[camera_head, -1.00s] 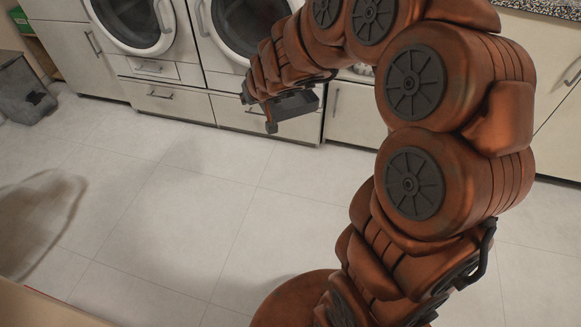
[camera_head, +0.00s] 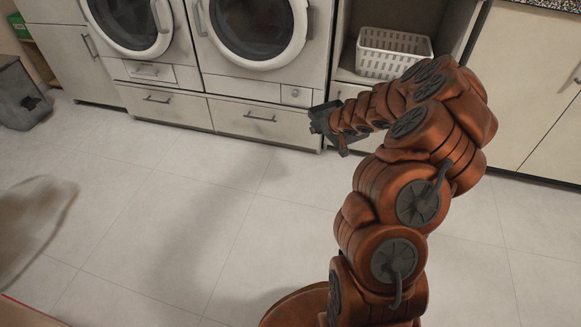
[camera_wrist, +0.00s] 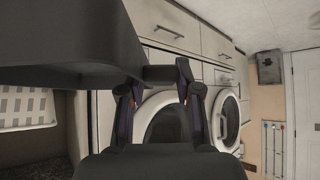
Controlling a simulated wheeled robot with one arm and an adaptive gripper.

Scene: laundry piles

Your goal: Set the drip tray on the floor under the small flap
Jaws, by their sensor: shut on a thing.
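My gripper (camera_head: 326,122) is raised in front of the right edge of the right washing machine, above the floor. In the wrist view my gripper (camera_wrist: 158,100) is shut on the edge of a dark grey, flat-sided thing (camera_wrist: 65,40), which looks like the drip tray. It fills the upper left of that view; its far side is out of frame. In the head view I cannot clearly part it from the dark gripper. A small flap (camera_head: 297,95) with a round knob sits low on the right machine. A similar small panel (camera_head: 150,72) is on the left machine.
Drawers (camera_head: 247,117) run below both machines. A white basket (camera_head: 392,52) stands in the open cabinet at right. A grey bin (camera_head: 20,95) is at far left, with a blurred cloth-like pile (camera_head: 35,220) nearer. The tiled floor (camera_head: 200,200) between is clear.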

